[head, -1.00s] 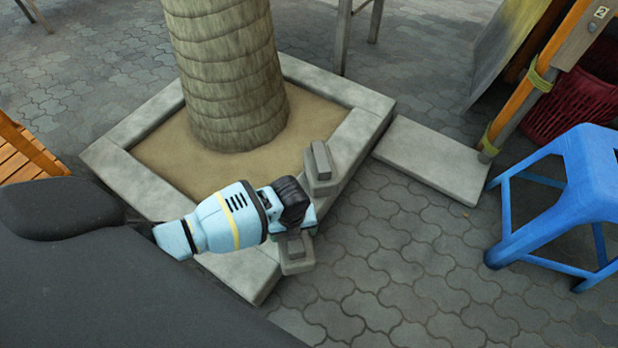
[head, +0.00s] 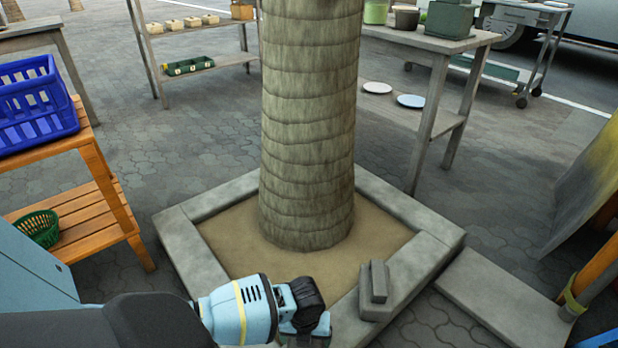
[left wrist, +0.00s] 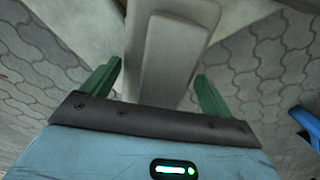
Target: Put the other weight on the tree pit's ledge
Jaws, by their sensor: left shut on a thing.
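The tree pit's ledge (head: 198,257) is a square grey stone rim around sand and a thick trunk in the head view. One grey weight (head: 372,291), a block with a raised bar on top, sits on its right front side. My left gripper (head: 308,325) is at the bottom edge, left of that weight. My right gripper is not in view.
A grey slab (head: 505,300) lies on the paving right of the pit. An orange wooden rack (head: 95,220) with a blue crate (head: 38,110) stands at left. Grey tables (head: 440,45) stand behind the trunk. A blue stool (head: 606,340) shows at the bottom right corner.

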